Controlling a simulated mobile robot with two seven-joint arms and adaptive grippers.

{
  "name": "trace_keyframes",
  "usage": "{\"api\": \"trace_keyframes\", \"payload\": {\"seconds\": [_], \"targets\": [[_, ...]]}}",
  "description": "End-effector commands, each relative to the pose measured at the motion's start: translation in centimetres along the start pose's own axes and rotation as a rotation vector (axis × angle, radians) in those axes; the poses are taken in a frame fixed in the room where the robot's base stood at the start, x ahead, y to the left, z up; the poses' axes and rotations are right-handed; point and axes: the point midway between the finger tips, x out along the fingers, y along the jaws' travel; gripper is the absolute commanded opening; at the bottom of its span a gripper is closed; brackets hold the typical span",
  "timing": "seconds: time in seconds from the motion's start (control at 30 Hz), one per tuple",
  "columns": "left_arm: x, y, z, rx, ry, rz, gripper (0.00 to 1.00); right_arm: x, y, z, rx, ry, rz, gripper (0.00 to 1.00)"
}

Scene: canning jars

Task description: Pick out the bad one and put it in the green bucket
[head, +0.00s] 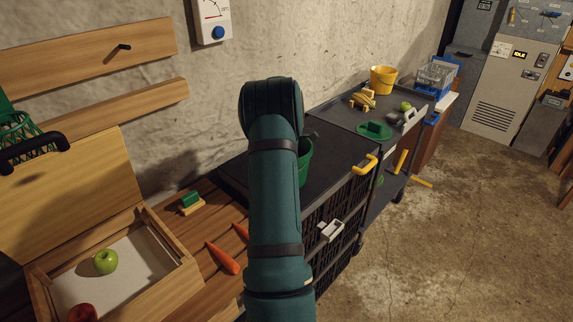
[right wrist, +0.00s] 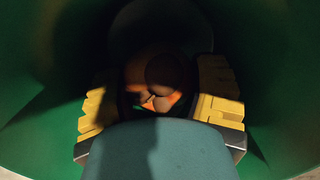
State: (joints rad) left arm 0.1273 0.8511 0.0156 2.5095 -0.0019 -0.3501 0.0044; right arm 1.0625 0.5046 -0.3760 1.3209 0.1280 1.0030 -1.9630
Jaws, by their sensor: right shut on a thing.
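The green bucket (head: 305,162) stands on the dark cart top, mostly hidden behind my right arm. In the right wrist view the bucket's green inner wall (right wrist: 285,70) surrounds my right gripper (right wrist: 160,100). The gripper's yellow pads are shut on a dark, brownish-orange round thing (right wrist: 160,72); shadow hides what it is. My right gripper is hidden in the head view. A green apple (head: 104,261) and a red apple (head: 83,313) lie in an open wooden box (head: 160,290).
Two carrots (head: 222,258) and a green-and-yellow block (head: 190,201) lie on the wooden bench beside the box. A green basket (head: 20,130) is at the far left. A second cart behind holds a yellow bucket (head: 383,80) and a green lid-like thing (head: 374,130).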

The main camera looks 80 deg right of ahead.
Motion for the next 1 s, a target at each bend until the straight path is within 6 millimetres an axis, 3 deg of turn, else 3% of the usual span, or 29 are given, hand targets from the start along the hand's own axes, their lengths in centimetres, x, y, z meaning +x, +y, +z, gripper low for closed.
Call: {"api": "trace_keyframes", "payload": {"seconds": [0.83,0.87,0.9,0.93,1.0], "targets": [[0.47,-0.18,0.04,0.000,0.000,0.000,0.52,0.84,0.00,-0.01,0.000,0.000,0.000,0.49],[0.47,-0.18,0.04,0.000,0.000,0.000,0.52,0.84,0.00,-0.01,0.000,0.000,0.000,0.74],[0.47,-0.18,0.04,0.000,0.000,0.000,0.52,0.84,0.00,-0.01,0.000,0.000,0.000,0.88],[0.47,-0.18,0.04,0.000,0.000,0.000,0.52,0.84,0.00,-0.01,0.000,0.000,0.000,0.96],[0.47,-0.18,0.04,0.000,0.000,0.000,0.52,0.84,0.00,-0.01,0.000,0.000,0.000,0.96]]}}
